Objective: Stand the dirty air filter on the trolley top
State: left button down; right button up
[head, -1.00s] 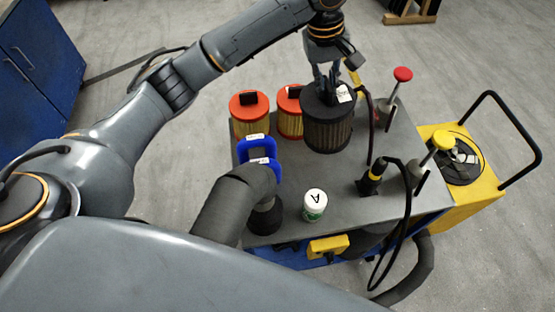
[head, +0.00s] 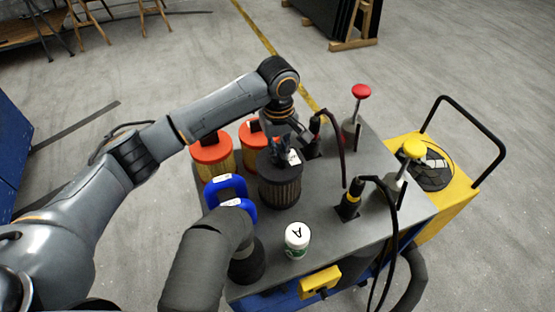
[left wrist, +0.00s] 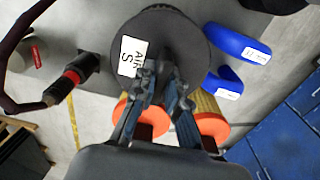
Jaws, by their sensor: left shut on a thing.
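The dirty air filter (head: 281,187) is a dark pleated cylinder with a black top cap and a white label. It is upright over the middle of the grey trolley top (head: 330,232), its lower end at or very near the surface; I cannot tell whether it touches. My left gripper (head: 284,155) is shut on the filter's top from above. In the left wrist view the fingers (left wrist: 158,92) lie against the dark cap (left wrist: 172,45), beside the label. My right gripper is not in view.
Two orange-capped filters (head: 211,149) stand behind and left. A black-and-yellow cabled tool (head: 350,200) and red (head: 361,91) and yellow (head: 412,149) knobbed posts stand right. Bare top lies between jar and cabled tool.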

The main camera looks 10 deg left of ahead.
pick_arm(q)
notch_tip(320, 180, down, 3)
jog(key=shift+a+r, duration=0.1)
jog(key=shift+r, duration=0.1)
jog(key=shift+f, duration=0.35)
jog(key=c, duration=1.6)
grip_release()
jog(key=shift+c, duration=0.2)
jog(key=shift+o, duration=1.3)
jog(key=shift+f, duration=0.1)
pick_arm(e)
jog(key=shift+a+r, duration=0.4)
pick_arm(q)
jog(key=shift+r, duration=0.55)
notch_tip(320, 180, up, 11)
jog(key=shift+a+r+b, duration=0.1)
jog(key=shift+b, duration=1.15)
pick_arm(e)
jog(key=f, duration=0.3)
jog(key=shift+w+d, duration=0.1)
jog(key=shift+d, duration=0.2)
